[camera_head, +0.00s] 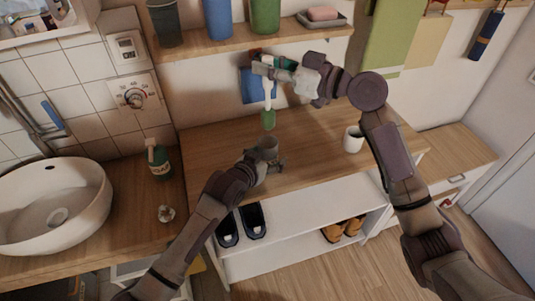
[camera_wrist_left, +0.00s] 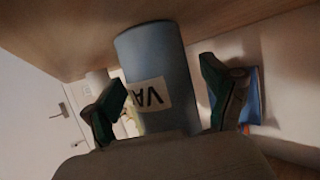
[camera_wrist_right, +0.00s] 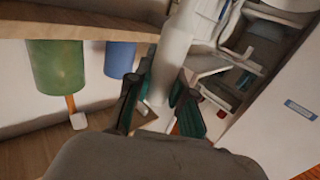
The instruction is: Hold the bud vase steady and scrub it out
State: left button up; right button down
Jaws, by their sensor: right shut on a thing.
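The bud vase (camera_head: 268,146) is a grey-blue cylinder upright on the wooden counter. In the left wrist view the vase (camera_wrist_left: 160,65) carries a pale label with the letters "VA". My left gripper (camera_head: 270,163) has its fingers on either side of the vase, with a narrow gap showing at each side in the left wrist view (camera_wrist_left: 165,103). My right gripper (camera_head: 268,72) is shut on the white handle of a brush (camera_head: 268,118) with a green head. The brush hangs head down above the vase, apart from it. Its white handle shows between the right wrist view's fingers (camera_wrist_right: 160,108).
A white mug (camera_head: 352,140) stands at right on the counter (camera_head: 315,155). A shelf (camera_head: 230,42) with several tall cups and a soap dish (camera_head: 322,18) is above. The sink (camera_head: 50,205) and a green bottle (camera_head: 158,162) are at left. Shoes (camera_head: 252,220) sit below.

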pick_arm(q)
jog(key=v, duration=1.2)
